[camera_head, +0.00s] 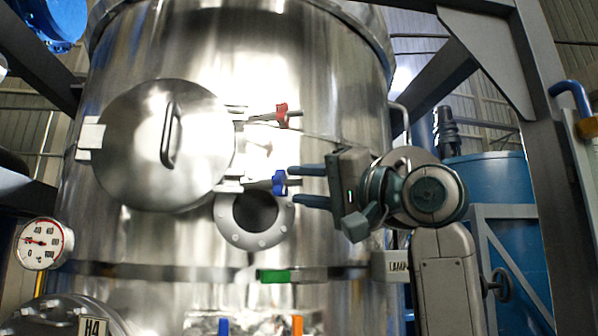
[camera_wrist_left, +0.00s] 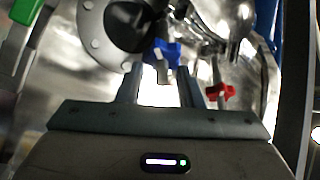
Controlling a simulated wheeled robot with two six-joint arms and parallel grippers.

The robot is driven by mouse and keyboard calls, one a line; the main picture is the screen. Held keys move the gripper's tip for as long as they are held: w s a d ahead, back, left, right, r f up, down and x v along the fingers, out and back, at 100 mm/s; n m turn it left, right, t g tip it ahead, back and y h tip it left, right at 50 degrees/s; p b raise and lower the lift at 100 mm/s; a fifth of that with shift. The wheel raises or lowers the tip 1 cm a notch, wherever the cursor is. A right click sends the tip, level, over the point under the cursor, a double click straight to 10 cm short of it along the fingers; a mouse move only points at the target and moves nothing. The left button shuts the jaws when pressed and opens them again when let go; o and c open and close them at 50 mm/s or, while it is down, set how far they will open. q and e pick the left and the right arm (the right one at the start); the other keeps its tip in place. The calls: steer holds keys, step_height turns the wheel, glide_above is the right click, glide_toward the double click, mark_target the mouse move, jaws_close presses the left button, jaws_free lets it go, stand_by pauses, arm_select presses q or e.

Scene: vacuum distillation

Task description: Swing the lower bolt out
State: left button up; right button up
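The lower bolt has a blue knob (camera_head: 279,182) and sits at the right edge of the round steel hatch (camera_head: 140,145), its rod pointing back to the hatch. My left gripper (camera_head: 293,185) is open just right of this knob, one finger above its level and one below. In the left wrist view the blue knob (camera_wrist_left: 165,51) shows at the fingertips (camera_wrist_left: 160,75), roughly between them; I cannot tell whether they touch it. The upper bolt has a red knob (camera_head: 282,116), also seen in the left wrist view (camera_wrist_left: 220,92). My right gripper is not in view.
The hatch has a bar handle (camera_head: 168,135). A green tag (camera_head: 274,276) sits on the band below. A pressure gauge (camera_head: 45,243) is at lower left, a grey steel frame (camera_head: 556,150) at right.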

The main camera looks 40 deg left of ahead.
arm_select(q)
steer(key=shift+a+r, duration=0.15)
steer(key=shift+a, duration=0.25)
steer(key=shift+d, duration=0.15)
steer(key=shift+w+d, duration=0.1)
steer(key=shift+d, duration=0.1)
steer(key=shift+a, duration=0.1)
steer(key=shift+c, duration=1.3)
steer(key=shift+a, duration=0.1)
jaws_close()
steer(key=shift+w+a+r+n+g+p, duration=0.1)
steer(key=shift+w+a+n+g+p, duration=0.3)
steer(key=shift+g, duration=0.5)
steer(key=shift+o, duration=1.3)
jaws_free()
steer(key=shift+d, duration=0.2)
steer(key=shift+w+d, duration=0.1)
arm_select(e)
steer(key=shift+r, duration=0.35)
